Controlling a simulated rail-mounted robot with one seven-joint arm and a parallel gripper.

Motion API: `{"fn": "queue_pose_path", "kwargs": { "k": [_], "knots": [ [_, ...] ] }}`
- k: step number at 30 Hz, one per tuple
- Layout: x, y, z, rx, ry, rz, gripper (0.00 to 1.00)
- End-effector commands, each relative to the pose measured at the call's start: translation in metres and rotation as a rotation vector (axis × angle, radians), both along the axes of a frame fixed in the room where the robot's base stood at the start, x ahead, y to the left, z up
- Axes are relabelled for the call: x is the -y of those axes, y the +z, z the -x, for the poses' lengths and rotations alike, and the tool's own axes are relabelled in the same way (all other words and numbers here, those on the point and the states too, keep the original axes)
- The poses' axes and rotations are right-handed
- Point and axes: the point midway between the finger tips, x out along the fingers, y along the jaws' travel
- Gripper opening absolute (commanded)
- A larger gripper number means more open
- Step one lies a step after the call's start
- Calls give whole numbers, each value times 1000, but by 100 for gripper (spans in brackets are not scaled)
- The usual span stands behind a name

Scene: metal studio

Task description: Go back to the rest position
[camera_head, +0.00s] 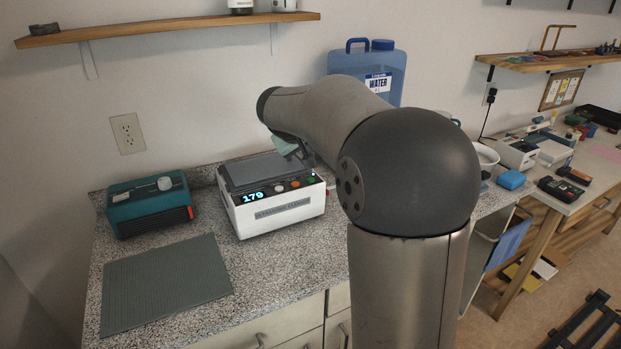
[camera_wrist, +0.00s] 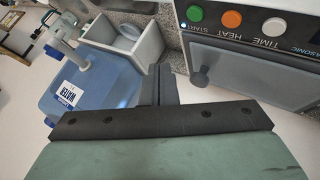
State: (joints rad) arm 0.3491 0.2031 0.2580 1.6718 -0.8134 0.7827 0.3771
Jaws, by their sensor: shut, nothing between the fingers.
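My gripper (camera_wrist: 160,84) shows in the wrist view with its dark fingers together and nothing between them. In the camera_head view my arm reaches across the counter, and its links hide most of the gripper near the white ultrasonic cleaner (camera_head: 283,217). The cleaner's display reads 179 and its grey lid looks down. In the wrist view the cleaner (camera_wrist: 255,45) appears upside down to the right of the fingers. A blue water jug (camera_wrist: 85,85) is to their left; it also stands against the wall in the camera_head view (camera_head: 393,62).
A teal device (camera_head: 148,205) and a grey ribbed mat (camera_head: 165,283) are on the granite counter (camera_head: 285,270) at left. A wall shelf (camera_head: 165,27) hangs above. A bench with a blue box (camera_head: 511,180) and several devices is at right. The counter's front middle is clear.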

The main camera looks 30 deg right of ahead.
Motion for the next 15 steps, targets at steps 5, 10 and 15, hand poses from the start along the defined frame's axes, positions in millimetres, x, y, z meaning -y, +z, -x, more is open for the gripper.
{"fn": "queue_pose_path", "kwargs": {
  "k": [5,10,15],
  "knots": [
    [0,0,0,0,0,0,0],
    [0,0,0,0,0,0,0],
    [-16,-9,18,-37,9,-24,0]
  ]
}}
